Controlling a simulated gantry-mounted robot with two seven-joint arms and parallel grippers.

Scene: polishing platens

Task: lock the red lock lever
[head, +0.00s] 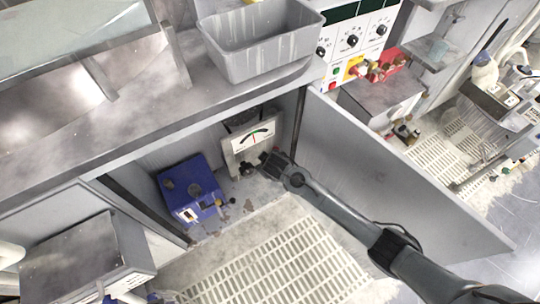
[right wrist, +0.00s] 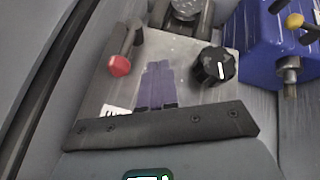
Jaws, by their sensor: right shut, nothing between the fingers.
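The red lock lever (right wrist: 119,66), a red knob on a dark bar, shows at the upper left of a grey metal panel (right wrist: 186,45) in the right wrist view. My right gripper (right wrist: 157,66) is shut and empty over the panel, between the lever and a black dial knob (right wrist: 214,65), and apart from the lever in that picture. In the head view, my right gripper (head: 268,160) is inside the open cabinet, beside a gauge box (head: 253,137). My left gripper is not in view.
A blue box (head: 189,188) stands left of the gauge box; it also shows in the right wrist view (right wrist: 258,45). The open cabinet door (head: 390,170) is right of my arm. A grey bin (head: 260,45) sits above. A slotted floor grate (head: 275,260) lies in front.

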